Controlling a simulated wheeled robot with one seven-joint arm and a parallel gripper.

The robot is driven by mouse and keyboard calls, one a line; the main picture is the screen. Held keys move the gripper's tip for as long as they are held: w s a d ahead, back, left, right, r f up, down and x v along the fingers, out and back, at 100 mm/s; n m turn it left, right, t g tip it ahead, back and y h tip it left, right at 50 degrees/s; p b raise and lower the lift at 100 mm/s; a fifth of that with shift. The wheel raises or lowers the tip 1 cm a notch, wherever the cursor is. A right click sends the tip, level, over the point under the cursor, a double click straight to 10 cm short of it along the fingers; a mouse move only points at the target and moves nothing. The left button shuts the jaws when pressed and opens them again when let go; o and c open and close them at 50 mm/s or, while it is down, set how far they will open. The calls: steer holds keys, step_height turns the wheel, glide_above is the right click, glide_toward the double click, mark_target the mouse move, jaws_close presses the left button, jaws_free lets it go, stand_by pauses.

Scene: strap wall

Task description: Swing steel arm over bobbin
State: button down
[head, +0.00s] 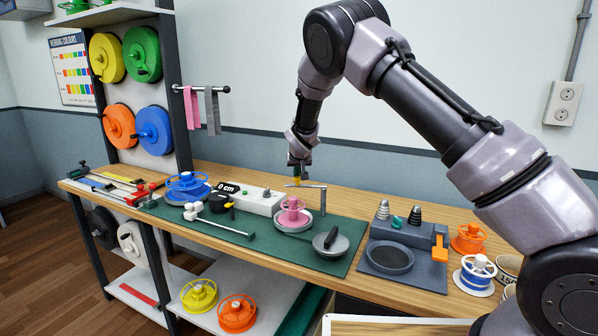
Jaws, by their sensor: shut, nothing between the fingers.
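A thin steel arm (307,186) reaches left from the top of an upright steel post (323,201) on the green mat. In the head view it crosses above the pink bobbin (293,213), which sits on a round grey plate. My gripper (297,179) points down, its fingertips shut and empty, right at the steel arm in the picture. Whether the fingertips touch the arm or are a little behind or above it, I cannot tell. The steel arm and the bobbin are apart, with a gap between them.
A white box with a "0 cm" display (262,201) and a blue spool (187,186) are left of the bobbin. A round grey dish with a dark handle (331,245) is in front, right. A grey scale-like unit (391,258) and an orange spool (468,238) stand further right.

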mark_target(296, 179)
steer(key=s+n+y, duration=0.2)
steer(key=n, duration=0.1)
steer(key=s+n+g+y, duration=0.1)
steer(key=shift+s+d, duration=0.3)
steer(key=shift+s+d+n, duration=0.15)
steer(key=shift+s+d, duration=0.1)
steer(key=shift+s, duration=0.4)
steer(key=shift+s+d+n, duration=0.15)
steer(key=shift+s+d, duration=0.1)
steer(key=shift+s, duration=0.35)
steer(key=shift+s+f, duration=0.1)
steer(key=w+a+r, duration=0.1)
steer(key=w+a, duration=0.2)
steer(key=w+d+v, duration=0.1)
steer(key=v, duration=0.9)
steer(key=shift+d, duration=0.15)
